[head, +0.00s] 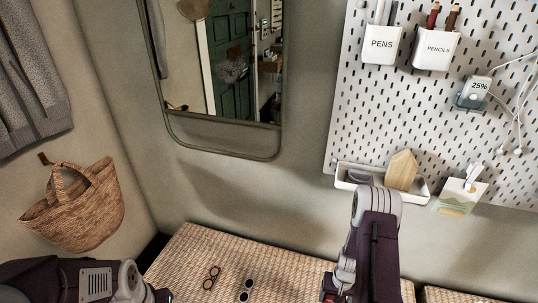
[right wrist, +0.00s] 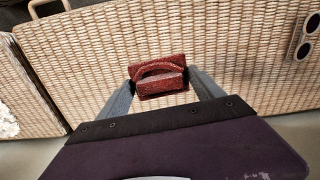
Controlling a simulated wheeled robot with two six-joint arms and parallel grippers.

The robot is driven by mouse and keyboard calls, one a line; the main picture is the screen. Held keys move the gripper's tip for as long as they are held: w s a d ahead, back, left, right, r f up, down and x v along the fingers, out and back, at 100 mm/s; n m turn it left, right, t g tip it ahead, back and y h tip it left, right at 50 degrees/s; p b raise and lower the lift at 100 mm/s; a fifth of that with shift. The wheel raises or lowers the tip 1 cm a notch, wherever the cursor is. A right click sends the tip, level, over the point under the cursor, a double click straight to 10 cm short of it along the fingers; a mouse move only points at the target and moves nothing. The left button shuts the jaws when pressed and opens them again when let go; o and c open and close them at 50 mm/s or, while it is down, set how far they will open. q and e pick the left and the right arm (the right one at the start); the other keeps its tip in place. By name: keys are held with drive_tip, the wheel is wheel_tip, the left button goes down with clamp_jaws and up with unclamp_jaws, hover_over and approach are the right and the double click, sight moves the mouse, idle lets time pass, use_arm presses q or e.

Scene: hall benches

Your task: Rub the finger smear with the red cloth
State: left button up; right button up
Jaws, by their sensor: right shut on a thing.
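The red cloth (right wrist: 158,68) is folded between the two fingers of my right gripper (right wrist: 160,84) in the right wrist view. The gripper is shut on it, above the woven bench top. In the head view my right gripper is at the bottom edge, mostly hidden by its own arm, with a bit of red beside it. The mirror (head: 222,132) hangs on the wall at the upper left of centre. A pale blotch (head: 231,72) shows on its glass over the reflected green door; I cannot tell whether it is the smear or a reflection. My left gripper (head: 162,295) is barely visible at the bottom left.
A pegboard (head: 430,100) with cups and a shallow tray (head: 411,194) is at the right. A woven bag (head: 88,215) hangs at the left. The wall below the mirror is clear.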

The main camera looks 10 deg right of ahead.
drive_tip(key=shift+w+a+r, duration=0.15)
drive_tip(key=shift+r, duration=0.1)
drive_tip(key=w+a+r+n+p, duration=0.2)
drive_tip(key=w+a+r+p, duration=0.15)
drive_tip(key=w+r, duration=0.45)
drive_tip(key=w+a+r+n+p, duration=0.2)
drive_tip(key=w+a+r+p, duration=0.15)
drive_tip(key=r, duration=0.75)
drive_tip(key=a+r+n+p, duration=0.2)
drive_tip(key=a+r, duration=0.4)
drive_tip(key=r, duration=0.4)
drive_tip(key=s+a+r, duration=0.1)
drive_tip(key=s, duration=0.6)
drive_tip(key=shift+s+a+m, duration=0.15)
drive_tip(key=shift+s+m, duration=0.15)
drive_tip(key=shift+s, duration=0.05)
